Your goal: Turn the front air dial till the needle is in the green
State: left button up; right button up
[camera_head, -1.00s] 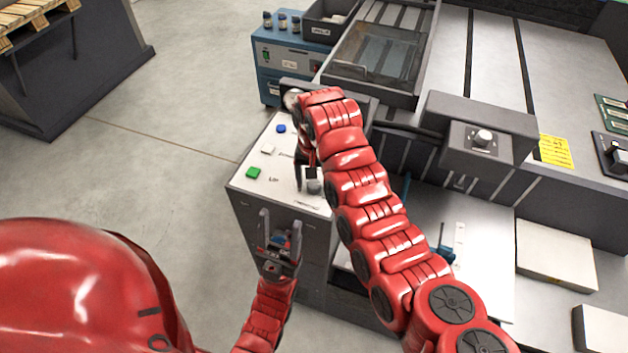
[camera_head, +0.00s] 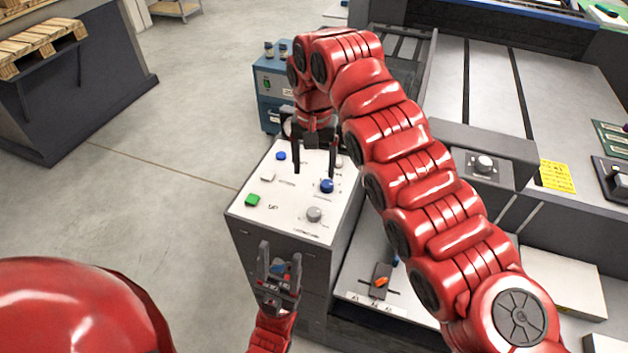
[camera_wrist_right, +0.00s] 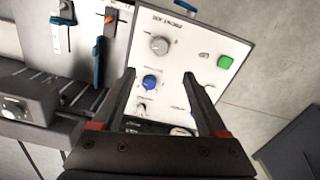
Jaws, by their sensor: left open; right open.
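The front air dial is most likely the grey knob (camera_head: 314,214) near the front edge of the white panel (camera_head: 292,228). In the right wrist view this grey knob (camera_wrist_right: 159,46) sits beside a small upside-down label, hard to read. My right gripper (camera_head: 315,173) is open and empty over the panel. In its wrist view the fingers (camera_wrist_right: 159,75) frame a blue knob (camera_wrist_right: 151,82), with the grey knob beyond the tips. Contact cannot be told. My left gripper (camera_head: 278,245) is open, in front of the cabinet. No needle can be read.
The panel also has a green button (camera_head: 252,200), a white button (camera_head: 267,178) and a blue button (camera_head: 281,156). Right of it is a lower bay with an orange-handled lever (camera_head: 380,281).

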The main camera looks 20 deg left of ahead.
jog(key=shift+r, duration=1)
dwell(1.5)
